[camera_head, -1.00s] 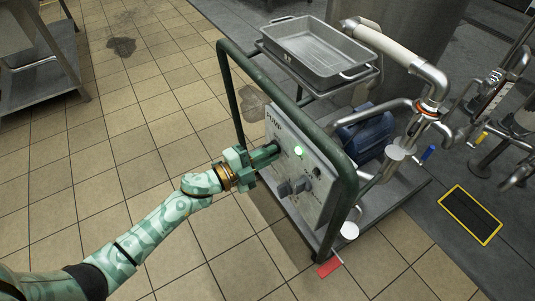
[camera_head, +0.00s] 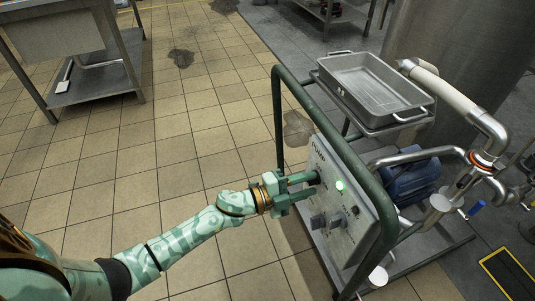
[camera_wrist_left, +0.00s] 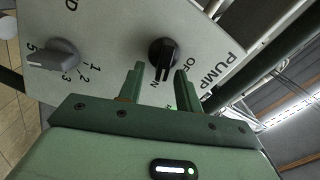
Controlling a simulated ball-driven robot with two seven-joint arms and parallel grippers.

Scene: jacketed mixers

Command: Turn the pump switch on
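The pump switch is a black knob (camera_wrist_left: 163,52) on the light grey pump panel (camera_wrist_left: 110,35). In the left wrist view its grip points down toward the partly hidden ON label, away from OFF. On the panel in the head view (camera_head: 325,222), a green lamp (camera_head: 340,186) is lit. My left gripper (camera_head: 314,184) is in front of the switch, which is partly hidden there. In the left wrist view the fingers (camera_wrist_left: 159,75) are apart, with the knob's grip ahead of the gap; I cannot tell whether they touch it. My right gripper is not in view.
A grey dial (camera_wrist_left: 52,56) with number marks sits beside the switch. A green tube frame (camera_head: 278,105) surrounds the panel. A metal tray (camera_head: 375,85), a blue motor (camera_head: 412,180) and pipes stand behind it. The tiled floor at left is open up to a steel table (camera_head: 122,75).

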